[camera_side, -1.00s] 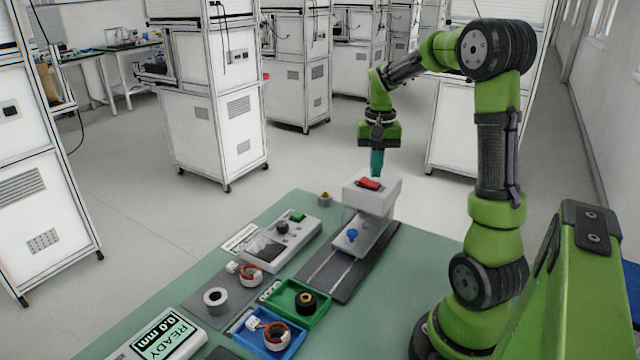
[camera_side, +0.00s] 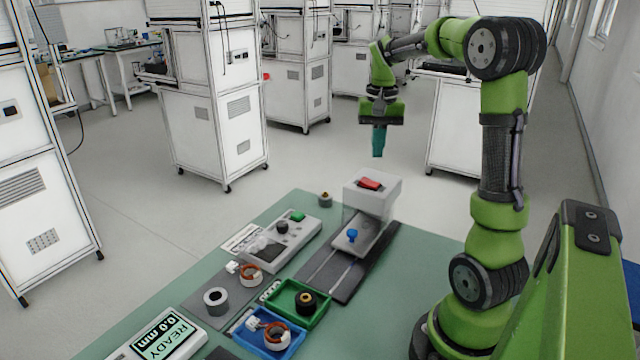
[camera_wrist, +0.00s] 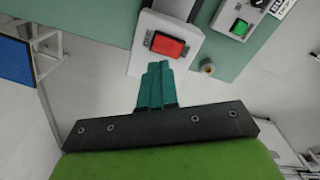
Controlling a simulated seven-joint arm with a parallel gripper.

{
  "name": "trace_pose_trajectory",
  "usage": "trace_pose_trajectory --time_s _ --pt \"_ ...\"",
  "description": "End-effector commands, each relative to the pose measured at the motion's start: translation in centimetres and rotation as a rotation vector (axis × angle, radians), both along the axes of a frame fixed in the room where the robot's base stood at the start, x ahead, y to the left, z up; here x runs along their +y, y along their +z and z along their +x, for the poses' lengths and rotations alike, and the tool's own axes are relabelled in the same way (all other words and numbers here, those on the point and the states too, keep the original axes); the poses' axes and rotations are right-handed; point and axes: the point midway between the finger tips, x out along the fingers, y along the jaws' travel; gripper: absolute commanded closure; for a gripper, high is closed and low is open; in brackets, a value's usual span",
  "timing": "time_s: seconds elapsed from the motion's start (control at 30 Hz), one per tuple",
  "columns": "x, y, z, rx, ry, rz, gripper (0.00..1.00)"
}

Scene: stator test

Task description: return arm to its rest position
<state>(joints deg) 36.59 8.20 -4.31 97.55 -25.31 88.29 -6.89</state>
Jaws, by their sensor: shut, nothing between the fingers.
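My gripper (camera_side: 378,155) hangs in the air above and just behind the white test fixture (camera_side: 372,192), apart from it. Its teal fingers are shut and hold nothing. The fixture has a red rocker switch (camera_side: 370,183) on top and a blue knob (camera_side: 351,235) on its lower sliding part. In the wrist view my gripper (camera_wrist: 158,68) points toward the red switch (camera_wrist: 167,45), with the fingertips just below it in the picture.
On the green table (camera_side: 215,260) are a grey control box (camera_side: 283,240) with a green button, a green tray (camera_side: 318,317), a blue tray (camera_side: 294,346), a grey ring (camera_side: 215,301), a wound stator (camera_side: 250,275) and a READY display (camera_side: 163,334). Air around my gripper is clear.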

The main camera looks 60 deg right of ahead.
Motion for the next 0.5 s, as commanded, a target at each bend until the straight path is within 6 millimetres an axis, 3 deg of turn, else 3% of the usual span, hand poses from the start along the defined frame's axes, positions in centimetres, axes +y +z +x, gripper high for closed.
trace_pose_trajectory --time_s 0.17,0.27,0.5 --pt "0.6 -1.3 0.1 -0.034 0.018 -0.011 1.00" --pt "4.0 -1.1 0.5 -0.114 0.090 -0.030 1.00" --pt "16.0 0.0 -0.2 -0.370 0.341 -0.067 1.00"
